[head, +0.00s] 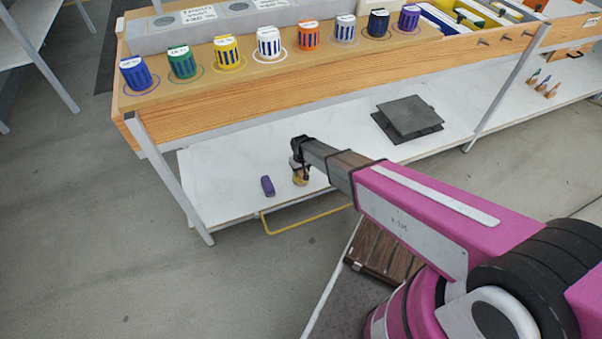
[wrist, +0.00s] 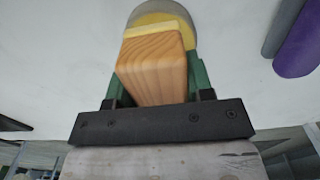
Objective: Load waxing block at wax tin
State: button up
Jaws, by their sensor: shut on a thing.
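My gripper (wrist: 157,82) is shut on the waxing block (wrist: 152,66), a pale wooden block with a light yellow layer at its far end. The green fingers sit on either side of the wood. The wax tin (wrist: 181,10), a round grey-rimmed tin with yellow inside, lies just beyond the block's yellow end and is partly hidden by it. I cannot tell whether the block touches the wax. In the head view my gripper (head: 299,164) points down over the low white shelf, and the tin is hard to separate from the block there.
A purple rounded object (head: 267,186) lies on the white shelf (head: 225,170) left of my gripper; it also shows in the wrist view (wrist: 299,42). Dark flat plates (head: 408,117) lie to the right. The wooden bench edge (head: 240,108) with several coloured pots runs above.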

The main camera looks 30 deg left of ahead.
jog(key=shift+r, duration=2.35)
